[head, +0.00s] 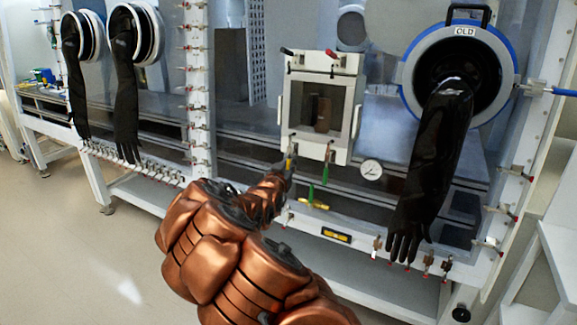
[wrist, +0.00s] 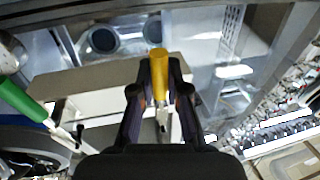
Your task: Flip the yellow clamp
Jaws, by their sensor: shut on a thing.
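The yellow clamp (wrist: 158,62) shows in the wrist view as a yellow handle with a metal part below it. My gripper (wrist: 159,84) is shut on the yellow handle, one finger on each side. In the head view my gripper (head: 287,172) is at the lower left corner of the small white-framed hatch (head: 340,141). A small yellow bit of the clamp shows there; the rest is hidden by my gripper.
A green-handled clamp (head: 325,172) hangs at the hatch's lower right; a green handle (wrist: 24,101) shows left in the wrist view. Red (head: 286,51) and black (head: 332,54) handles are on top. A round gauge (head: 371,169) and a black glove (head: 436,160) are to the right.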

